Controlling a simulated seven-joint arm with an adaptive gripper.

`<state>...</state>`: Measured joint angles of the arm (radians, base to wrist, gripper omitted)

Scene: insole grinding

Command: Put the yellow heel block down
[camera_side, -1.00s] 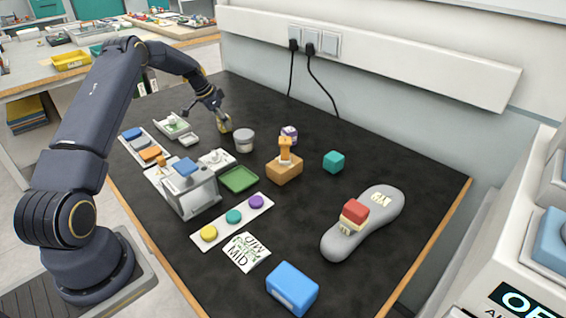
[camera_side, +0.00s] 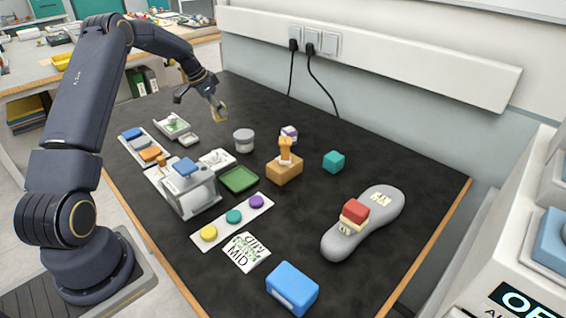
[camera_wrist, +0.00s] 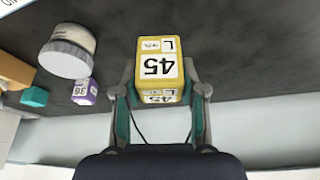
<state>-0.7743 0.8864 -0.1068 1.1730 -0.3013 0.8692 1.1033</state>
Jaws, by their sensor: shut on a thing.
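The yellow heel block (camera_wrist: 159,47) has white labels reading "45" and "L". In the wrist view it sits between the two fingers of my gripper (camera_wrist: 160,95), which are shut on its sides.
A grey lidded jar (camera_side: 244,140) stands to the right of the block, with a purple-and-white block (camera_side: 289,133) beyond it. An orange block with a peg (camera_side: 285,170) and a teal cube (camera_side: 333,161) stand further right. A white tray (camera_side: 171,127) lies at left.

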